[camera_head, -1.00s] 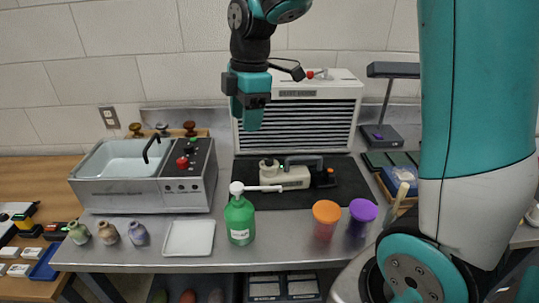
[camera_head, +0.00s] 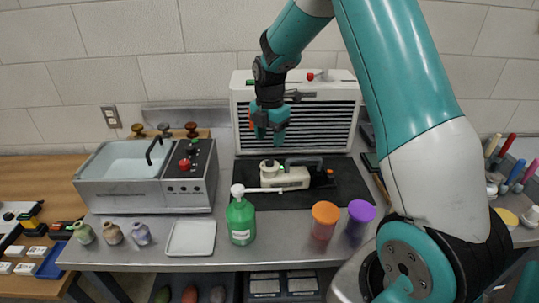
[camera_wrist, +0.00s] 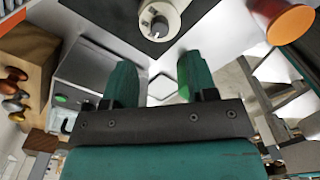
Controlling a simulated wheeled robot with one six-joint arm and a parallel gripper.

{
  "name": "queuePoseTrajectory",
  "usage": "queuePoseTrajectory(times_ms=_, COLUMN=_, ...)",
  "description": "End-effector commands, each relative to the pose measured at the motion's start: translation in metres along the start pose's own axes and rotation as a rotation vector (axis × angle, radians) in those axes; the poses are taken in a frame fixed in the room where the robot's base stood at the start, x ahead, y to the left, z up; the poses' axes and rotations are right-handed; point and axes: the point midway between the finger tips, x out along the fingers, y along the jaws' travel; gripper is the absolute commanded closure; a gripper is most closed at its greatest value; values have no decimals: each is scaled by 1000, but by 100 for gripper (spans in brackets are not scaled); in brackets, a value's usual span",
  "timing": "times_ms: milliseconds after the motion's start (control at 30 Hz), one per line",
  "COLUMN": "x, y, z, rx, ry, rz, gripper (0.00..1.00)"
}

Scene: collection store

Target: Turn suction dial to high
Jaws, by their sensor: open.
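The small beige suction unit (camera_head: 292,179) lies on the black mat (camera_head: 330,193) in the head view, with a dark handle, a green light and a round end at its left. In the wrist view its round end carries a grey knob (camera_wrist: 157,29), which looks like the suction dial. Its setting is too small to read. My gripper (camera_head: 268,136) is open and empty, pointing down above the unit's left end in the head view. In the wrist view the fingers (camera_wrist: 155,78) are spread apart, and the knob is clear of them.
A green pump bottle (camera_head: 240,220) stands in front of the unit, its nozzle reaching toward it. Orange (camera_head: 325,213) and purple-lidded (camera_head: 360,212) jars stand front right. A louvred box (camera_head: 336,135) stands behind. A sink unit (camera_head: 188,185) is at left, a white tray (camera_head: 191,238) in front.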

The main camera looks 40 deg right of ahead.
Motion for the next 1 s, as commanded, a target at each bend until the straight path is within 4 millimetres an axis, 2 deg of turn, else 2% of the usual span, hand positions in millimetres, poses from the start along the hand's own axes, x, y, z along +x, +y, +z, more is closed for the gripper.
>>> queuePoseTrajectory(times_ms=200, x=45, y=-1, z=-1, rx=0, ry=2, rz=-4, gripper=48)
queuePoseTrajectory(times_ms=333, x=63, y=0, z=0, rx=0, ry=1, rz=-2, gripper=48)
queuePoseTrajectory(times_ms=500, x=75, y=0, z=0, rx=0, ry=0, rz=0, gripper=48)
queuePoseTrajectory(times_ms=767, x=77, y=0, z=0, rx=1, ry=0, rz=1, gripper=48)
queuePoseTrajectory(times_ms=800, x=77, y=0, z=0, rx=1, ry=0, rz=1, gripper=50)
queuePoseTrajectory(times_ms=833, x=77, y=0, z=0, rx=1, ry=0, rz=1, gripper=57)
queuePoseTrajectory(times_ms=1000, x=76, y=0, z=0, rx=1, ry=0, rz=1, gripper=96)
